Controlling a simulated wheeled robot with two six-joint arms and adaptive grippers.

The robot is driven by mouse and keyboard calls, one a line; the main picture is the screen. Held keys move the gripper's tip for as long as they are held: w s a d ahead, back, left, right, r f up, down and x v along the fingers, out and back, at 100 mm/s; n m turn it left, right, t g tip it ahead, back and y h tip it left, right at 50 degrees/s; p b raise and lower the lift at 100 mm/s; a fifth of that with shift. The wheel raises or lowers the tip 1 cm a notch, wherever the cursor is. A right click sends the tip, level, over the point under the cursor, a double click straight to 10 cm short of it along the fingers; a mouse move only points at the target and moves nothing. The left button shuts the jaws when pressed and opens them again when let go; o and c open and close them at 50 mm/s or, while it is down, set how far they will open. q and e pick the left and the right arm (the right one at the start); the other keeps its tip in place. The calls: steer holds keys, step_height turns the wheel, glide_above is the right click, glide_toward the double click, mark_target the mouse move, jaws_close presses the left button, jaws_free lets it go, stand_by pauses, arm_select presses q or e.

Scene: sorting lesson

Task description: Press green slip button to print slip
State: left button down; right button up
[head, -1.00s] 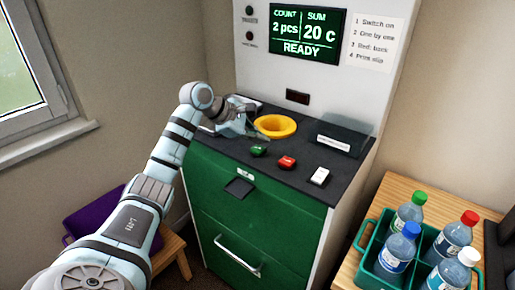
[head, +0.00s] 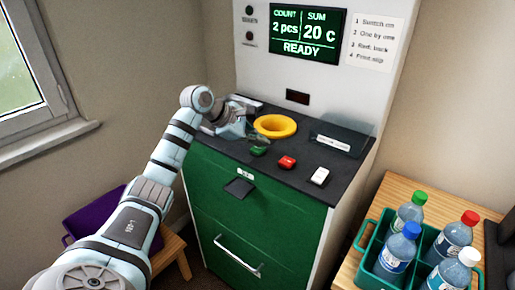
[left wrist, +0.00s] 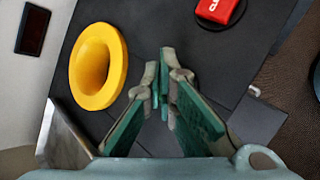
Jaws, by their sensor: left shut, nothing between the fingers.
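The green button (head: 259,151) sits on the dark counter of the machine, in front of the yellow ring (head: 275,126). My left gripper (head: 259,140) is shut and empty, with its fingertips just above or at the green button; I cannot tell whether they touch it. In the left wrist view the shut fingertips (left wrist: 164,56) point at the dark counter and the green button is hidden behind them. The screen (head: 307,35) reads 2 pcs, 20 c, READY. My right gripper is not in view.
A red button (head: 287,162) and a white switch (head: 320,176) lie to the right of the green one. A clear-covered box (head: 340,138) stands behind them. A green crate (head: 367,262) of bottles stands on a wooden table (head: 398,190) at right.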

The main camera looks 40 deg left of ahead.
mark_target(259, 149)
arm_select(q)
steer(key=shift+f, duration=0.5)
stand_by(0.4)
stand_by(0.3)
steer(key=shift+r+p, duration=0.8)
steer(key=shift+r, duration=0.15)
step_height(259, 149, up, 5)
steer(key=p, duration=0.5)
steer(key=shift+r, duration=0.1)
